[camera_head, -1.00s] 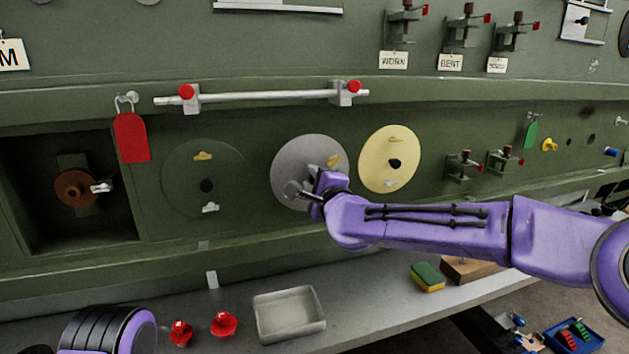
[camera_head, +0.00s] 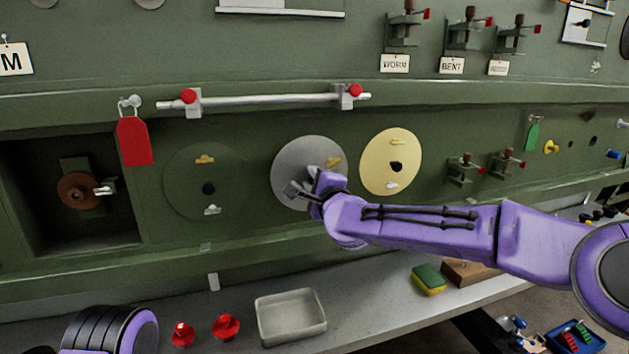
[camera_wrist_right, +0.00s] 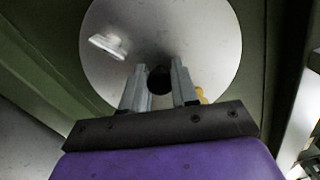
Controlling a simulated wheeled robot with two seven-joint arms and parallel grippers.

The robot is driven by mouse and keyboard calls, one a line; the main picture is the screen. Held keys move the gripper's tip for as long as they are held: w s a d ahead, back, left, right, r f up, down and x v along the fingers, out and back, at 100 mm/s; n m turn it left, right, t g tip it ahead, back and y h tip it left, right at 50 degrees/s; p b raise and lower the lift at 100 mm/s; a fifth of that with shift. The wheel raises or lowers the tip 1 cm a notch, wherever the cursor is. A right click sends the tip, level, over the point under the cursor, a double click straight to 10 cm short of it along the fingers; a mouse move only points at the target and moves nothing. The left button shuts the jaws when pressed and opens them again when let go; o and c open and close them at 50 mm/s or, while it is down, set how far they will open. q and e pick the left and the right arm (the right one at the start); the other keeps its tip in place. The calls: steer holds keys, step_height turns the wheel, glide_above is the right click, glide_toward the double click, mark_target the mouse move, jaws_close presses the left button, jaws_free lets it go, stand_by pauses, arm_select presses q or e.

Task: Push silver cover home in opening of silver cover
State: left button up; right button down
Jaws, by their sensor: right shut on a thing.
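The silver cover (camera_head: 300,152) is a round grey disc on the green wall, between a green disc and a cream one. In the right wrist view the silver cover (camera_wrist_right: 205,40) shows face on, with a white tab and a dark round centre. My right gripper (camera_head: 300,189) is at its lower middle. In the right wrist view its two fingers (camera_wrist_right: 160,82) stand on either side of the dark centre, shut on the cover's middle. The opening behind the cover is hidden, and I cannot tell whether the cover sits flush. My left gripper is out of view.
A cream disc (camera_head: 377,172) is close on the right and a green disc (camera_head: 185,185) on the left. A white rail (camera_head: 265,100) with red knobs runs above. A grey tray (camera_head: 290,317) and red knobs (camera_head: 226,326) stand on the shelf below.

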steer(key=shift+p+x, duration=0.4)
steer(key=shift+x, duration=0.4)
steer(key=c, duration=0.8)
jaws_free()
steer(key=shift+w, duration=0.15)
steer(key=shift+s+d+f+b, duration=0.15)
steer(key=shift+s+d+b, duration=0.05)
steer(key=shift+s+b, duration=0.4)
steer(key=b+v, duration=0.1)
steer(key=v, duration=0.2)
steer(key=shift+s+d, duration=0.15)
steer(key=shift+s, duration=0.25)
